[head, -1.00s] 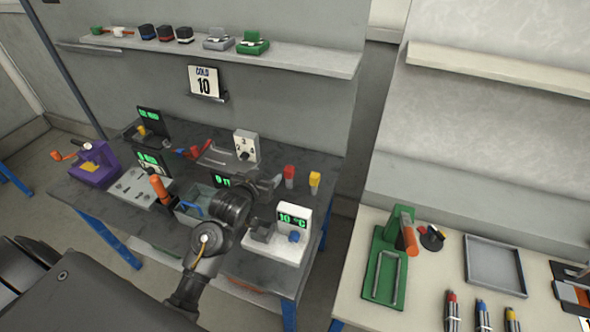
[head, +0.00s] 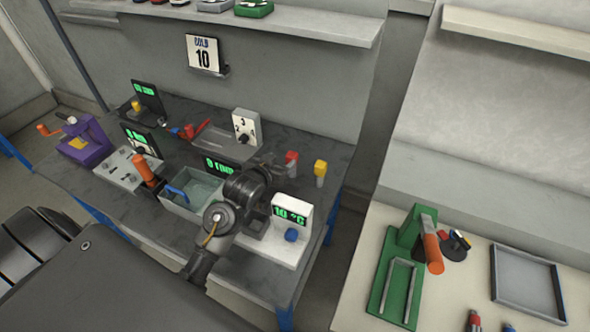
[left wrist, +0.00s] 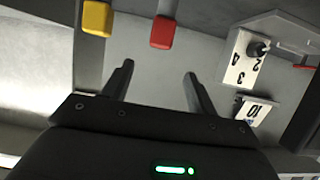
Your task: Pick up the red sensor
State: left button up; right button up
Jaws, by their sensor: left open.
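The red sensor (head: 291,160) has a red top and stands on the dark table toward the back right in the head view. In the left wrist view its red end (left wrist: 163,32) shows ahead of the fingers, slightly right of the picture's middle. My left gripper (head: 274,162) is just left of the red sensor in the head view. In the left wrist view its two fingers (left wrist: 157,80) are apart with nothing between them. A gap shows between the fingertips and the sensor. My right gripper is not in view.
A yellow sensor (head: 320,170) stands close to the right of the red one. A white box with a number dial (head: 245,128) stands behind to the left. A 10 °C display unit (head: 291,218) is in front. A grey bin (head: 190,203) is left of my arm.

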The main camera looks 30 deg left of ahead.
aim_at(291, 155)
pick_arm(q)
jog(key=x, duration=0.6)
jog(key=shift+s+f, duration=0.2)
jog(key=shift+f, duration=0.15)
jog(key=shift+p+x, duration=0.95)
jog(key=shift+x, duration=1.65)
jog(key=shift+d, duration=0.15)
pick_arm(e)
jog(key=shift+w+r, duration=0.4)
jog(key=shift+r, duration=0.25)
pick_arm(q)
jog(key=c, duration=0.9)
jog(key=shift+c, duration=0.9)
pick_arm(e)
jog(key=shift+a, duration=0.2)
